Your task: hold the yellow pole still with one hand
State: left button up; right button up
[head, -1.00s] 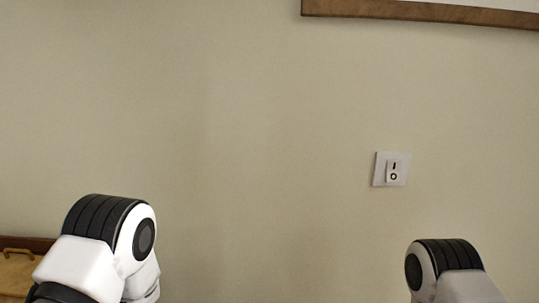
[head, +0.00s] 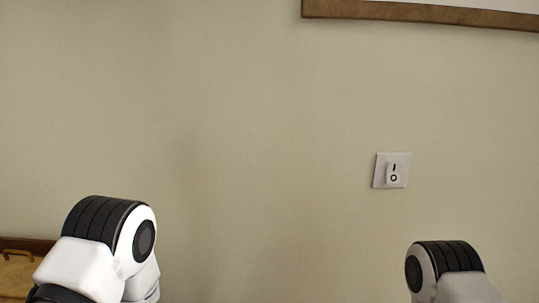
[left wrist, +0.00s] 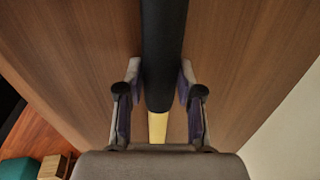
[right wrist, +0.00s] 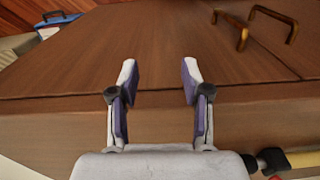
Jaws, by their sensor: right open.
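The yellow pole shows in the left wrist view as a thick black sleeve with a bare yellow part (left wrist: 157,127) below it. My left gripper (left wrist: 160,75) has one finger on each side of the black sleeve, and both fingertips lie against it. My right gripper (right wrist: 158,72) is open and empty above a brown wooden surface. In the head view only my two arms' upper joints show at the bottom, with both grippers out of sight.
A white switch (head: 391,170) is on the beige wall. Brass handles (right wrist: 273,22) are on the wooden furniture in the right wrist view. A yellow bar with a black part (right wrist: 303,158) lies at its lower right. A green block (left wrist: 20,168) is at lower left in the left wrist view.

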pick_arm(q)
jog(key=o, duration=0.3)
jog(key=shift+o, duration=0.2)
